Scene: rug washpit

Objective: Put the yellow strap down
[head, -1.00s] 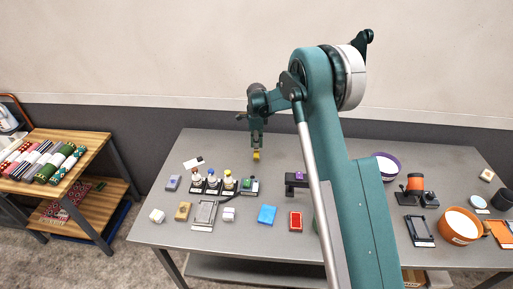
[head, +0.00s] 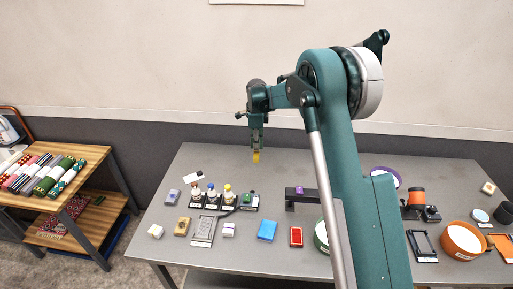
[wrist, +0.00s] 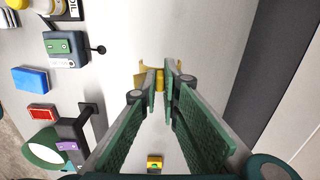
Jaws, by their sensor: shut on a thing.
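My gripper (head: 256,149) points down above the back part of the grey table (head: 330,165), left of my upright arm. It is shut on the yellow strap (head: 256,157), which shows as a small yellow piece below the fingertips. In the wrist view the yellow strap (wrist: 143,79) sits between and beyond the two green fingers (wrist: 161,87). The fingers hide part of it. Whether the strap touches the table is hard to tell; in the head view it appears above it.
Bottles with coloured caps (head: 212,193) stand at the left, beside a green-topped device (head: 248,200). A blue block (head: 268,229) and a red pad (head: 296,236) lie in front. A purple-and-black stand (head: 300,194) is to the right. The table behind the bottles is mostly clear.

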